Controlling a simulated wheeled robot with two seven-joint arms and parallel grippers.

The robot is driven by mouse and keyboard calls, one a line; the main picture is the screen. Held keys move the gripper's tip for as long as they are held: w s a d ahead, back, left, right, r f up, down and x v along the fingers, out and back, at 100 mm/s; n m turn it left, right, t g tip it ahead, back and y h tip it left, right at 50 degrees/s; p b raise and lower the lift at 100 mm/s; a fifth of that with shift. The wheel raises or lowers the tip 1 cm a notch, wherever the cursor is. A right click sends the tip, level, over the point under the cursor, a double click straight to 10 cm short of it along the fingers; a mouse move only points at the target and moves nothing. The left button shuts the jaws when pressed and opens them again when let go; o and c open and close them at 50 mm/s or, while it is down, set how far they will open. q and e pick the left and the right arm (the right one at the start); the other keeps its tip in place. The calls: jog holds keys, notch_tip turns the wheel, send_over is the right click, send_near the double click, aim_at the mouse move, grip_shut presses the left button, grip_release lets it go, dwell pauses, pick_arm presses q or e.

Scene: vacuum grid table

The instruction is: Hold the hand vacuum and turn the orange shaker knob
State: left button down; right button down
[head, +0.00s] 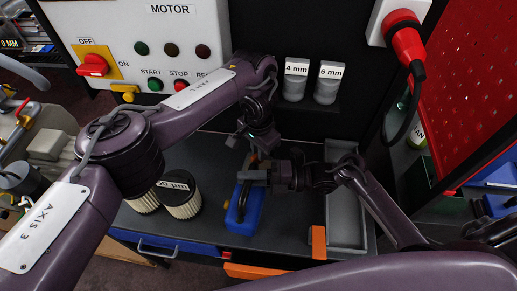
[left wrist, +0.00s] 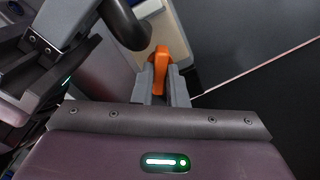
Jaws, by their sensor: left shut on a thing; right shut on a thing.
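The hand vacuum (head: 245,212) is a blue body with a dark handle, lying on the dark bench in the middle of the head view. My right gripper (head: 254,176) comes in from the right and is shut on its handle. My left gripper (head: 247,140) hangs just above and behind it, pointing down. In the left wrist view, the orange knob (left wrist: 161,62) sits between the two grey fingers of my left gripper (left wrist: 162,80), which are shut on it. A pale housing is beside the knob. In the head view the knob is mostly hidden by the grippers.
Pleated filters (head: 184,199) stand left of the vacuum. A grey tray (head: 346,230) lies to the right. Two pots marked 4 mm (head: 295,86) and 6 mm (head: 327,88) stand on a back shelf. A motor panel (head: 125,20) and a red plug (head: 404,38) are behind.

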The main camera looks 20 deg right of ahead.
dwell(0.3)
pick_arm(q)
jog(key=c, duration=1.4)
grip_release()
jog(key=shift+c, duration=0.2)
jog(key=shift+r, duration=0.1)
notch_tip(320, 180, up, 12)
